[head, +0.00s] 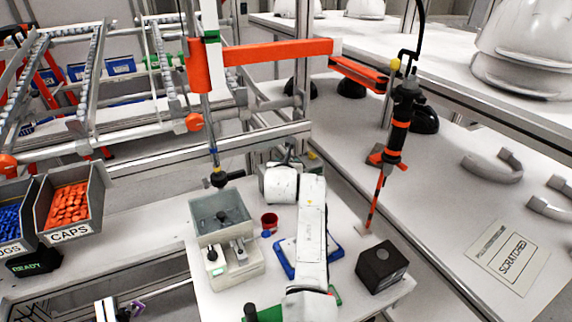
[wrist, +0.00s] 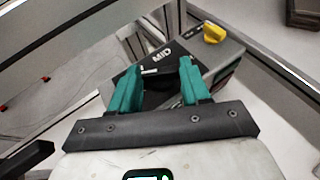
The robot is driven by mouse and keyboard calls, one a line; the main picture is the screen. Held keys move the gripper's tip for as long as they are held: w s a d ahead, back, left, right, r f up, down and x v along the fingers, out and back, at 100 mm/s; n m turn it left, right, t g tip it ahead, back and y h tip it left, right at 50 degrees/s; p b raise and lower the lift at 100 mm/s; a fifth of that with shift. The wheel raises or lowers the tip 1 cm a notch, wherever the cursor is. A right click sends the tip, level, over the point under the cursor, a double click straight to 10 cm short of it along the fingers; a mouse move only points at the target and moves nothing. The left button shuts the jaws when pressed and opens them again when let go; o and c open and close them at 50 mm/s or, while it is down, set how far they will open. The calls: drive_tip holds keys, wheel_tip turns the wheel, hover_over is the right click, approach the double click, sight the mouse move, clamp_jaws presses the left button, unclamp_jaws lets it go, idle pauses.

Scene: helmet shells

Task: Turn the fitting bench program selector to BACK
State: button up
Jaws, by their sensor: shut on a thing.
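In the wrist view a dark grey selector box (wrist: 215,60) carries the label MID (wrist: 161,53) on its top face. My gripper (wrist: 155,78) has teal fingers, one on each side of a black selector knob (wrist: 158,97), and is shut on it. A short white mark (wrist: 149,71) shows between the fingertips, just below MID. The lower part of the knob is hidden by the gripper, and no BACK label is readable. In the head view my white arm reaches to the back of the bench and hides most of the gripper and selector.
A yellow knob (wrist: 214,33) sits on the box beside the selector. A hanging screwdriver (head: 397,130) is to the right.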

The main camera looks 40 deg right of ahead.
idle(0.4)
drive_tip(key=o, duration=1.1)
drive_tip(key=shift+c, duration=0.2)
drive_tip(key=shift+a, duration=0.1)
drive_tip(key=b+v, duration=0.2)
drive_tip(key=v, duration=0.8)
drive_tip(key=shift+s, duration=0.3)
drive_tip(key=shift+r, duration=0.1)
